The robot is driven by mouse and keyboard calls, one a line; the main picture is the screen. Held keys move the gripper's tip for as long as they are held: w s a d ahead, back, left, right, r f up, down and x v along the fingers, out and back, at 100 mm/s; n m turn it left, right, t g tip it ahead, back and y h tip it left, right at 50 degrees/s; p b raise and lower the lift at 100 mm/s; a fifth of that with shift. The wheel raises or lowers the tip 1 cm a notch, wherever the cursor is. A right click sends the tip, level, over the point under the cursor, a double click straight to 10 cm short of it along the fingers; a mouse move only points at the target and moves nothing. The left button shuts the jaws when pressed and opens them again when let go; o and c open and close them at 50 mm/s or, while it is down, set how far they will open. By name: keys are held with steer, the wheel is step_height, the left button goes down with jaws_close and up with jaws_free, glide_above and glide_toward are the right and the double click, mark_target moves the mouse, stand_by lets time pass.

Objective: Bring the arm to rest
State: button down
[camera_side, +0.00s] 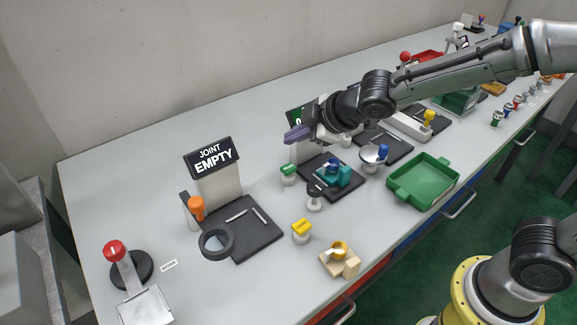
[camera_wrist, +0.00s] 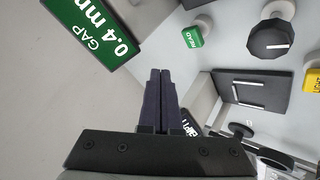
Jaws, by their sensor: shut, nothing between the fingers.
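My gripper (camera_side: 298,134) is at the end of my outstretched arm, above the bench in front of the green gap sign. Its purple-grey fingers point to the left in the side view. In the wrist view the fingers (camera_wrist: 160,100) lie together with nothing between them. The gripper is shut and empty, and it appears apart from everything around it.
The "JOINT EMPTY" sign (camera_side: 213,158) stands behind a dark plate. The green READ button (camera_side: 288,170), black knob (camera_side: 314,192) and yellow button (camera_side: 302,228) stand near. A green tray (camera_side: 452,174) is at the right; a red-topped lever (camera_side: 115,250) is at front left.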

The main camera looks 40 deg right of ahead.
steer(key=shift+w+d+r, duration=0.1)
steer(key=shift+d, duration=0.15)
steer(key=s+d+r+m+t+h, duration=0.1)
steer(key=s+d+r+m+t, duration=0.1)
steer(key=d+r, duration=0.55)
steer(key=s+d+r+m+h, duration=0.2)
steer(key=s+d+r+m, duration=0.2)
steer(key=s+r, duration=0.25)
steer(key=s+f+m+g, duration=0.2)
steer(key=s+f, duration=0.2)
steer(key=s, duration=0.6)
steer(key=s+d+f+m+g+y, duration=0.1)
steer(key=s+f+m+g, duration=0.2)
steer(key=s, duration=0.7)
steer(key=shift+s+d+f, duration=0.25)
steer(key=shift+s+f, duration=0.1)
steer(key=shift+f, duration=0.5)
